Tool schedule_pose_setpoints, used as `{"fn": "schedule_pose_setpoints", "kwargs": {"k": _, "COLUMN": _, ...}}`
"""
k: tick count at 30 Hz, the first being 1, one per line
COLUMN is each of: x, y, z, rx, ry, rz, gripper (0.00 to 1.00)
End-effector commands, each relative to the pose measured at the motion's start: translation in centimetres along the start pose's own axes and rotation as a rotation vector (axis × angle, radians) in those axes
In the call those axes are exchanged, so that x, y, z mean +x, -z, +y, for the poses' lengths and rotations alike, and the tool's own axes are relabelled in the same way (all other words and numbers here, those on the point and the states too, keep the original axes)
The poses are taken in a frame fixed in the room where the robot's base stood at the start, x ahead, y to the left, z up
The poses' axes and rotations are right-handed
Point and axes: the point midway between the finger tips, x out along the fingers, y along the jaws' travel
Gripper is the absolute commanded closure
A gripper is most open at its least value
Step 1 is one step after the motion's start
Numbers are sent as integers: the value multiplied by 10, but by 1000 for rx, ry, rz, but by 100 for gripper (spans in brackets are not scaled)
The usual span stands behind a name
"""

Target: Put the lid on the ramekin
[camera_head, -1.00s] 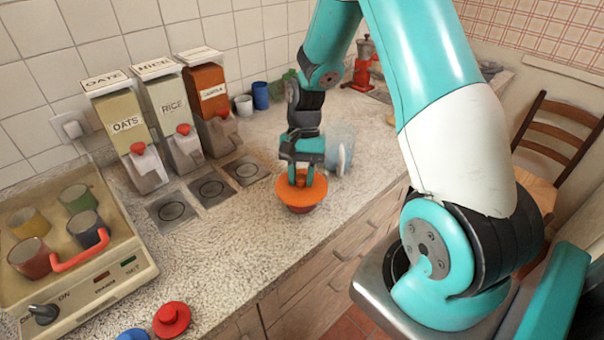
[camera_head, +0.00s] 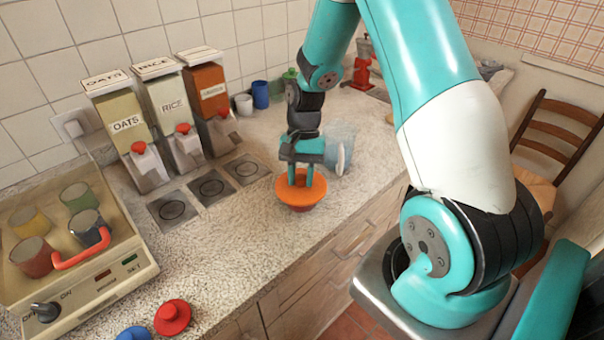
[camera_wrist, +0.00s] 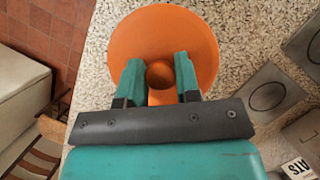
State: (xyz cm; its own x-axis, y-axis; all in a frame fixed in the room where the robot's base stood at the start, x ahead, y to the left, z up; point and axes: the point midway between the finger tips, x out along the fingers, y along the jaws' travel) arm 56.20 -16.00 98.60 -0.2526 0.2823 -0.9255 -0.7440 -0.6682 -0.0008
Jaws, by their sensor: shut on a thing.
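An orange round lid (camera_head: 316,189) with a small knob is at the counter's front part in the head view. In the wrist view the lid (camera_wrist: 162,30) fills the top middle, and its knob (camera_wrist: 160,73) lies between my fingers. My gripper (camera_head: 300,181) points down over the lid and is shut on it. A darker orange-red ramekin (camera_head: 302,208) shows just under the lid's rim. Most of it is hidden by the lid, and I cannot tell whether the lid touches it all round. The wrist view also shows my gripper (camera_wrist: 159,75).
A clear container with a pale disc (camera_head: 341,158) lies close behind my gripper. A red lid-like piece (camera_head: 172,317) and a blue one (camera_head: 133,334) lie at the front left. Dispensers (camera_head: 168,115) and a glass-lidded box with cups (camera_head: 98,285) stand left. Counter between is clear.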

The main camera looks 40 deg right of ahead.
Motion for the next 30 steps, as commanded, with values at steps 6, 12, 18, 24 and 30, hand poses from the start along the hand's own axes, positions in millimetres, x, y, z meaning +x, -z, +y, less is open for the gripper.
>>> {"fn": "schedule_pose_setpoints", "kwargs": {"k": 6, "x": 7, "y": 1, "z": 2, "rx": 4, "ry": -5, "rz": -5, "gripper": 67}}
{"fn": "schedule_pose_setpoints", "kwargs": {"k": 12, "x": 7, "y": 0, "z": 2, "rx": 4, "ry": -6, "rz": -5, "gripper": 44}}
{"fn": "schedule_pose_setpoints", "kwargs": {"k": 18, "x": 8, "y": 0, "z": 2, "rx": 6, "ry": -7, "rz": -6, "gripper": 40}}
{"fn": "schedule_pose_setpoints", "kwargs": {"k": 24, "x": 4, "y": 1, "z": 3, "rx": 7, "ry": -7, "rz": -5, "gripper": 40}}
{"fn": "schedule_pose_setpoints", "kwargs": {"k": 30, "x": -29, "y": 2, "z": 2, "rx": 4, "ry": 0, "rz": 2, "gripper": 40}}
